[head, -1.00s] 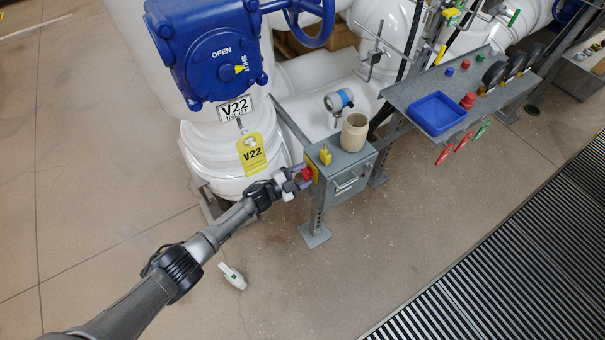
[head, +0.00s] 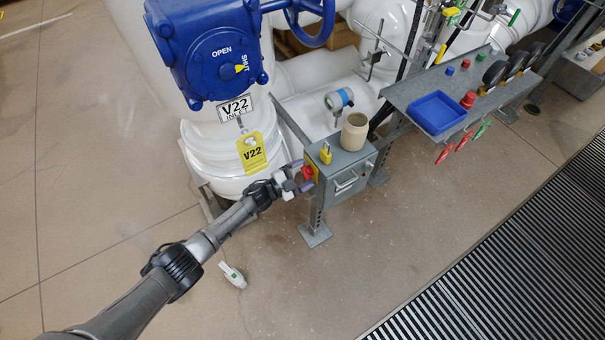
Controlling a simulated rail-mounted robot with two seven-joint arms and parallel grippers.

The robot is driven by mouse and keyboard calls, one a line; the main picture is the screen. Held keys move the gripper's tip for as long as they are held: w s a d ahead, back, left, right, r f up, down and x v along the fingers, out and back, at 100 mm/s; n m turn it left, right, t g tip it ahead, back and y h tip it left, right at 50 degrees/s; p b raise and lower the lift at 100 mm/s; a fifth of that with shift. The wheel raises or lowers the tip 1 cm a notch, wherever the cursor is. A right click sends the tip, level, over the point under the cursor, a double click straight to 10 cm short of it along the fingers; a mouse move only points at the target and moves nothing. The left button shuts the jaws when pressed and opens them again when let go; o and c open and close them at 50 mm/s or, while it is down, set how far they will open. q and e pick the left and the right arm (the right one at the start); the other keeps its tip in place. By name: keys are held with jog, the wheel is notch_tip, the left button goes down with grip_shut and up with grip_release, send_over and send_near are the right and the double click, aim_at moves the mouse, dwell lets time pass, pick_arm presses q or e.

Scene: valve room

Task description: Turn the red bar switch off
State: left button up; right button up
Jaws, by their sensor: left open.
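The red bar switch (head: 308,172) sits on a yellow plate on the left side of a grey metal box (head: 345,168). My left gripper (head: 301,175) comes in from the left and is open, with its purple fingertips at the switch, one above and one below it. At this size I cannot tell whether the fingers touch the switch. The exact angle of the bar is hard to make out. My right gripper does not show.
A beige jar (head: 354,132) and a yellow padlock (head: 325,153) stand on the box. A grey shelf (head: 400,92) with a blue tray (head: 437,113) is to the right. A blue valve actuator (head: 208,50) overhangs the left. A white-green object (head: 232,275) lies on the open floor.

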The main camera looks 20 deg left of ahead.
pick_arm(q)
jog(key=p+v, duration=0.4)
jog(key=v, duration=1)
jog(key=shift+p, duration=0.3)
jog(key=shift+w, duration=0.1)
